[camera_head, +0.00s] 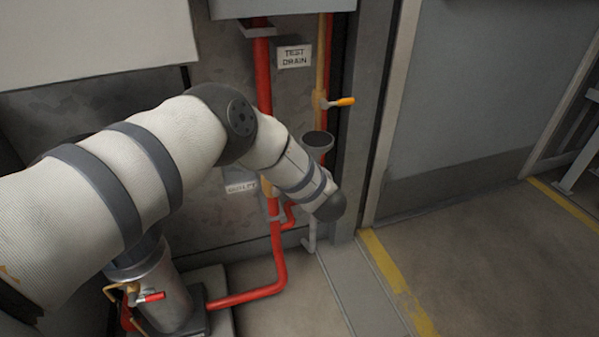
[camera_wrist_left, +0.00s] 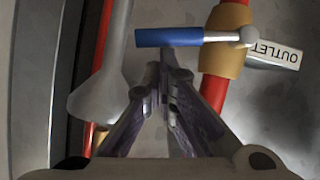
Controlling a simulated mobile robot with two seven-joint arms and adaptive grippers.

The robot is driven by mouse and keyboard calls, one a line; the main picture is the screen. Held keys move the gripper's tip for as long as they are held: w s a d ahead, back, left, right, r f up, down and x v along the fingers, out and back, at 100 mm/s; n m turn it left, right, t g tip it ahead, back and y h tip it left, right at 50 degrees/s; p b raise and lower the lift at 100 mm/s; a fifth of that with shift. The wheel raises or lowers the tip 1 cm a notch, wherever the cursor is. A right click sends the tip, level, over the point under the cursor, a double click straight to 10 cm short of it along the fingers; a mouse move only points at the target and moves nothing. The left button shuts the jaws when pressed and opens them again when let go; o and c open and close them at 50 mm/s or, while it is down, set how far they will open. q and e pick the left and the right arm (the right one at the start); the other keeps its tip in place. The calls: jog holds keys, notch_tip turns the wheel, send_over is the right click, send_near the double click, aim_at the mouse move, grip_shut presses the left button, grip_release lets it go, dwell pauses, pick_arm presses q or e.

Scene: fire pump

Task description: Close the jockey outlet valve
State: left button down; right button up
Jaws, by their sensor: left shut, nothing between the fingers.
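The outlet valve shows in the left wrist view as a brass body (camera_wrist_left: 226,40) on a red pipe, beside an OUTLET label (camera_wrist_left: 277,50). Its blue lever handle (camera_wrist_left: 170,38) lies across the pipe's line. My left gripper (camera_wrist_left: 166,72) is shut and empty, its fingertips close by the blue handle; I cannot tell if they touch it. In the head view my left arm hides the gripper and the handle; part of the brass body (camera_head: 267,187) and the OUTLET label (camera_head: 241,187) show beside the arm. My right gripper is not in view.
A grey funnel (camera_head: 318,141) stands right of the red pipe, and also shows in the wrist view (camera_wrist_left: 100,95). A metal cylinder (camera_head: 160,290) stands low left.

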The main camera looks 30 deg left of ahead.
pick_arm(q)
jog(key=shift+s+a+r, duration=0.1)
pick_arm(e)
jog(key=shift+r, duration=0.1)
pick_arm(q)
jog(key=shift+s+a+f+p, duration=0.35)
jog(key=shift+s+a+f, duration=0.05)
jog(key=shift+s+a, duration=0.1)
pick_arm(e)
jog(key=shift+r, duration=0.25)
pick_arm(q)
jog(key=r+p, duration=0.2)
jog(key=a+r+p, duration=0.1)
jog(key=r+p, duration=0.1)
jog(key=r, duration=0.1)
jog(key=shift+a, duration=0.1)
jog(key=f+p+v, duration=0.1)
jog(key=v, duration=0.8)
jog(key=shift+s+d+p, duration=0.3)
jog(key=shift+s+d, duration=0.1)
jog(key=shift+s, duration=0.05)
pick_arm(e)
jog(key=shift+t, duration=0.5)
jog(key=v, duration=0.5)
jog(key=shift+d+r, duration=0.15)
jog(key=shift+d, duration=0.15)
